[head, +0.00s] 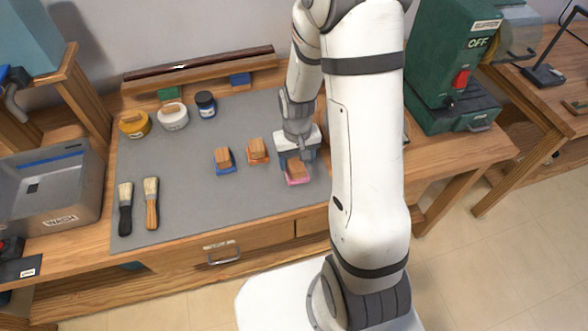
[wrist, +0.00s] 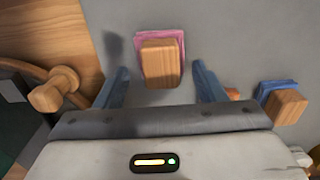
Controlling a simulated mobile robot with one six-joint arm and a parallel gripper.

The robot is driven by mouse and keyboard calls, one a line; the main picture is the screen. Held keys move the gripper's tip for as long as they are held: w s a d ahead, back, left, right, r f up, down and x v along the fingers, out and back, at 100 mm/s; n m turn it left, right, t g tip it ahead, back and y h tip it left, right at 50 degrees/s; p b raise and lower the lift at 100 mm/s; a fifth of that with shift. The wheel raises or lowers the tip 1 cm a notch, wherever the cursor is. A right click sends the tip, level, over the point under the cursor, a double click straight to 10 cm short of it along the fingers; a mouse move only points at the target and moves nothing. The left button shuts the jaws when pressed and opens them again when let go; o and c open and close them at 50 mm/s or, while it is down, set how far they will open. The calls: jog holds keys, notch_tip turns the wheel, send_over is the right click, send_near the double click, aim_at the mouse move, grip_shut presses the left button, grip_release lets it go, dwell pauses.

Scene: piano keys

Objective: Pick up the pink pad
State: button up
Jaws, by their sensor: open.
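The pink pad (head: 297,181) lies on the grey mat with a wooden block handle on top, near the mat's front right part. In the wrist view the pink pad (wrist: 178,38) shows as a pink rim around its wooden handle (wrist: 161,62). My gripper (head: 295,161) is over it in the head view. In the wrist view my gripper (wrist: 160,78) is open, with one blue finger on each side of the handle and a gap on both sides. Nothing is held.
An orange pad (head: 258,152) and a blue pad (head: 224,162) lie to the left on the grey mat (head: 190,205). Two brushes (head: 151,203) lie further left. Paint jars (head: 172,116) stand at the back. The green machine (head: 455,75) stands at the right.

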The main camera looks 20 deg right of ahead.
aim_at(296, 164)
jog(key=shift+f, duration=1.5)
jog(key=shift+c, duration=0.4)
jog(key=c, duration=1.1)
jog(key=shift+r, duration=0.1)
notch_tip(296, 164, up, 10)
jog(key=shift+f+b, duration=0.1)
jog(key=shift+b, duration=0.2)
